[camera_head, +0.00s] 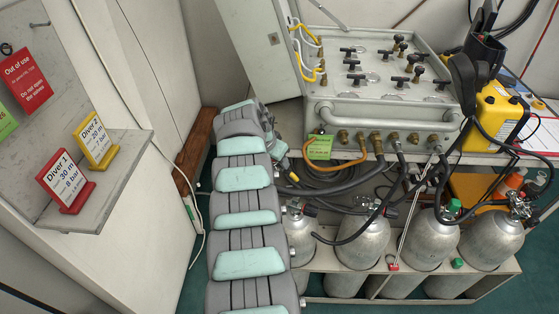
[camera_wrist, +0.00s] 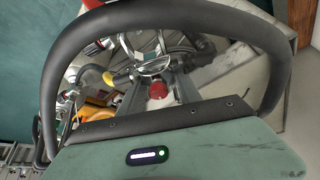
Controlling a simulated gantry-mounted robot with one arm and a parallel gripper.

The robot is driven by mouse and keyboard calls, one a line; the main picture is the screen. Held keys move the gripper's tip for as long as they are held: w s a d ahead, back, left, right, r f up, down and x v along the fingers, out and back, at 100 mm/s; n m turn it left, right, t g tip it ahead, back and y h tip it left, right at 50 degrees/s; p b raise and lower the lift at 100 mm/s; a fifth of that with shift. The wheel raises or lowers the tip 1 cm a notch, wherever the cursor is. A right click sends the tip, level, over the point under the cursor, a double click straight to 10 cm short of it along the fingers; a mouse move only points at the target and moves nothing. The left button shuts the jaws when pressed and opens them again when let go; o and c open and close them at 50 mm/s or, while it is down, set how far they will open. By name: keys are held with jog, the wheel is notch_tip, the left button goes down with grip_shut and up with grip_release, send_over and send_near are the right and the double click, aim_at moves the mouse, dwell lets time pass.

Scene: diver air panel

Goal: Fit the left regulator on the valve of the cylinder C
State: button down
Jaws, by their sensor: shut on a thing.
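My gripper (camera_wrist: 157,96) shows in the wrist view, shut on a metal fitting with a red part, which I take to be the left regulator (camera_wrist: 157,90). A bright metal yoke or handle shows just beyond it. In the head view my own arm hides the gripper and most of what it holds. Several grey cylinders stand in a rack at the lower right, such as the leftmost one (camera_head: 300,235) and the second (camera_head: 365,240). The third cylinder (camera_head: 428,243) has a green cap (camera_head: 455,205) beside its neck. I cannot read which cylinder is C.
The air panel (camera_head: 375,105) with black valve handles stands above the rack (camera_head: 335,262). Dark hoses (camera_head: 345,190) hang across the cylinder tops. A yellow case (camera_head: 495,115) is at the right. A side shelf (camera_head: 115,185) at the left carries diver signs.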

aim_at(276, 166)
jog(key=shift+a, duration=0.15)
jog(key=shift+w+a+f+b, duration=0.1)
jog(key=shift+a+f+b, duration=0.05)
jog(key=shift+f+b, duration=0.5)
jog(key=shift+a+f+b, duration=0.15)
jog(key=shift+f+b, duration=0.05)
jog(key=shift+b, duration=0.3)
jog(key=shift+a+f+b, duration=0.1)
jog(key=shift+f+b, duration=0.25)
jog(key=shift+b, duration=0.05)
jog(key=shift+w+d+f+b, duration=0.15)
jog(key=shift+d+f+b, duration=0.15)
jog(key=shift+f+b, duration=0.3)
jog(key=shift+f+n+b, duration=0.15)
jog(key=shift+n+b, duration=0.15)
jog(key=shift+b, duration=0.2)
jog(key=shift+w+d+f, duration=0.1)
jog(key=shift+d, duration=0.05)
jog(key=shift+f, duration=0.1)
